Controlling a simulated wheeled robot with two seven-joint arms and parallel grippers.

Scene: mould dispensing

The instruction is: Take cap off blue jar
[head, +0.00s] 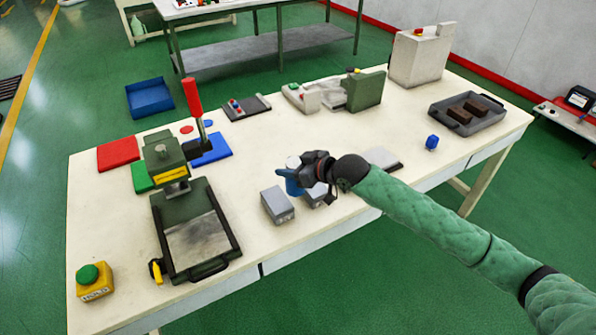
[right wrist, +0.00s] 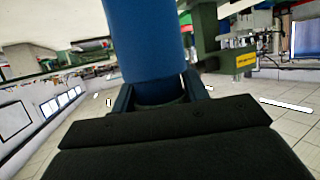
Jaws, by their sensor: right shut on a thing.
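The blue jar (head: 292,187) is above or on the white table, just behind two grey blocks; I cannot tell whether it touches the table. A white top (head: 293,161), which looks like its cap, shows at its upper end. My right gripper (head: 297,174) reaches in from the right and is shut on the jar, with its fingers around the side. In the right wrist view the jar (right wrist: 145,40) is a large blue cylinder between the fingers (right wrist: 160,95); its upper end is out of frame. My left gripper is not in view.
Two grey blocks (head: 277,205) stand close in front of the jar. A green press (head: 165,160) with a red handle is to the left. A small blue faceted object (head: 432,142) and a grey tray (head: 467,113) are to the right. The front right table area is clear.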

